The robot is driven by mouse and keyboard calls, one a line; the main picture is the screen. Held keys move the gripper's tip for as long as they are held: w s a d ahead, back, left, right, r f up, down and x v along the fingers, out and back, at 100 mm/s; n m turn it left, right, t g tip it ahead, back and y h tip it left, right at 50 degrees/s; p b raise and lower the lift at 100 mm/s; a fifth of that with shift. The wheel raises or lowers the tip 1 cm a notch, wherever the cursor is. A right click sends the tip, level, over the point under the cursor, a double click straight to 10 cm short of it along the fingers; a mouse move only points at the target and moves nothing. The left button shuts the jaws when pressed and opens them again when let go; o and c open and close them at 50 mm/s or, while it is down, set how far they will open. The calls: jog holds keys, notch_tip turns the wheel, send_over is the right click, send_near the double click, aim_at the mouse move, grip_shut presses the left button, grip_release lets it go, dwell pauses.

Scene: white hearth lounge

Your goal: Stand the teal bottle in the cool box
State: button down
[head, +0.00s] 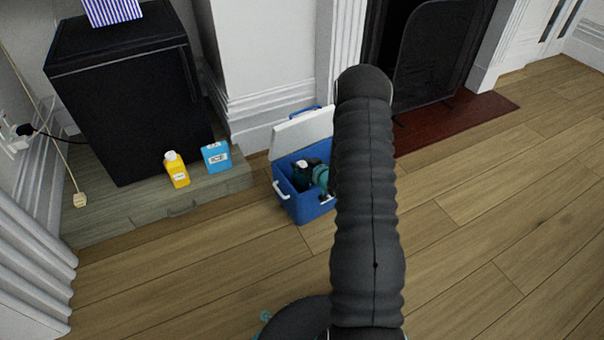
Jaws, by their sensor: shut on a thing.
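The cool box (309,208) is a blue box on the wood floor in the middle of the view. Its white lid (300,134) stands open at the back. My gripper (303,175) is down at the box's opening, inside its rim as seen from here, and is shut on the teal bottle. The bottle is mostly hidden by my gripper and the box walls. Dark and teal parts show together there, and I cannot clearly separate bottle from wrist. Whether the bottle is upright or touches the box floor cannot be seen. My arm covers the box's right side.
A yellow bottle (177,171) and a light blue carton (216,157) stand on a low grey wooden platform (115,217) left of the box, before a black cabinet (130,95). A fireplace screen (428,55) is behind right. The floor in front is clear.

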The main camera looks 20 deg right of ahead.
jog(key=shift+f+b, duration=0.3)
jog(key=shift+f, duration=1.6)
jog(key=c, duration=0.7)
grip_release()
